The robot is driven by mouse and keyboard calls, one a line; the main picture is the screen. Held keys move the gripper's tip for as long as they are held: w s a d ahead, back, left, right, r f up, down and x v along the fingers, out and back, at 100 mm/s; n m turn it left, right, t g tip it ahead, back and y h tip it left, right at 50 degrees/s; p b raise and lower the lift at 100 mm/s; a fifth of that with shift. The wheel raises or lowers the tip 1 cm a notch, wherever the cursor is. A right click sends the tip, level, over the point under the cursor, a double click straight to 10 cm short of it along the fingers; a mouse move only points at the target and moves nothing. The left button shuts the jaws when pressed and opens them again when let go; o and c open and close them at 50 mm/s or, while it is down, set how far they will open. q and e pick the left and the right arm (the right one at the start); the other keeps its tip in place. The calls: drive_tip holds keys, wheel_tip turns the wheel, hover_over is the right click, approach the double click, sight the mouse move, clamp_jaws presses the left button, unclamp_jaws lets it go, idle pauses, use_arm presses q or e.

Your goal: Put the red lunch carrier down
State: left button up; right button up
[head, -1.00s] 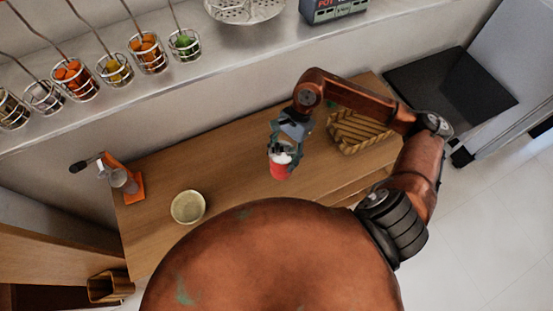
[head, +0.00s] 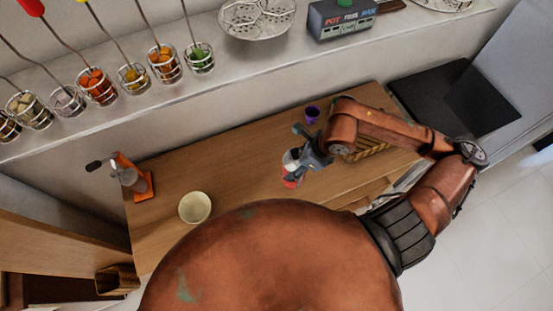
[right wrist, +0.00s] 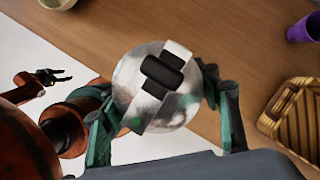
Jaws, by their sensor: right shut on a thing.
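The red lunch carrier (head: 290,183) shows in the head view as a small red can with a pale metal top, at the front middle of the wooden table (head: 240,178). My right gripper (head: 299,160) is shut on it from the upper right. In the right wrist view the carrier's round metal lid (right wrist: 130,85), with a dark handle across it, sits between the two fingers. The carrier looks upright; its underside is hidden, so I cannot tell whether it touches the table. My left gripper (right wrist: 60,76) shows small in the right wrist view, fingers apart and empty.
A pale bowl (head: 195,207) stands left of the carrier. A purple cup (head: 312,114) and a woven tray (right wrist: 292,115) are to the right. An orange device (head: 135,180) stands at the table's left end. The table between bowl and carrier is clear.

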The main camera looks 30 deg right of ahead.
drive_tip(key=w+a+f+p, duration=0.2)
drive_tip(key=w+f+p, duration=0.2)
drive_tip(key=w+f, duration=0.7)
drive_tip(key=shift+w+f, duration=0.2)
drive_tip(key=shift+f, duration=0.2)
drive_tip(key=shift+a+f, duration=0.1)
drive_tip(key=o, duration=1.7)
